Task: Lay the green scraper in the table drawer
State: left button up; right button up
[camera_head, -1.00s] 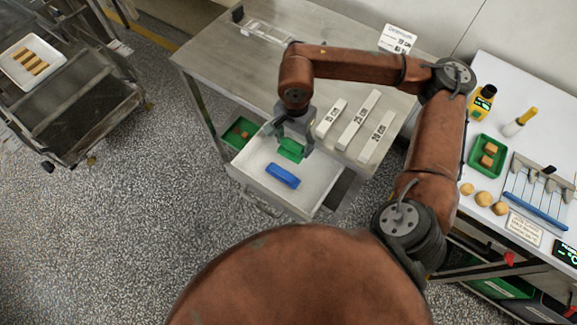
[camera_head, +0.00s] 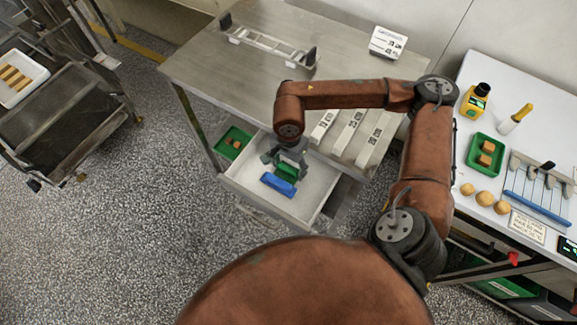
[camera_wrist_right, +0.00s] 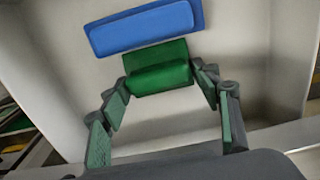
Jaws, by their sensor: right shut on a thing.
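The green scraper (camera_head: 286,170) is held between the fingers of my right gripper (camera_head: 288,163). It also shows in the right wrist view (camera_wrist_right: 158,70), gripped at its two ends by the fingertips. The table drawer (camera_head: 318,190) is pulled open, and the scraper is over or inside it, close behind a blue block-like piece (camera_head: 279,185) lying on the drawer floor. In the wrist view the blue piece (camera_wrist_right: 145,28) is just beyond the scraper. I cannot tell whether the scraper touches the drawer floor. My left gripper is not in view.
The steel table (camera_head: 215,60) bears labelled white bars (camera_head: 347,132) and a metal frame (camera_head: 268,45). A green tray (camera_head: 233,143) is left of the drawer. A white side table (camera_head: 490,90) with tools and food pieces stands right. The drawer's right side is bare.

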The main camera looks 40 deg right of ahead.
aim_at(289, 166)
jog(key=shift+f, duration=0.1)
jog(key=o, duration=1.2)
jog(key=shift+r, duration=0.25)
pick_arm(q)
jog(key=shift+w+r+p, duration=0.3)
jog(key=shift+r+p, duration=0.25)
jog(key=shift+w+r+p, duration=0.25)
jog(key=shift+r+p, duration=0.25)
pick_arm(e)
notch_tip(289, 166, up, 12)
jog(key=shift+f, duration=0.1)
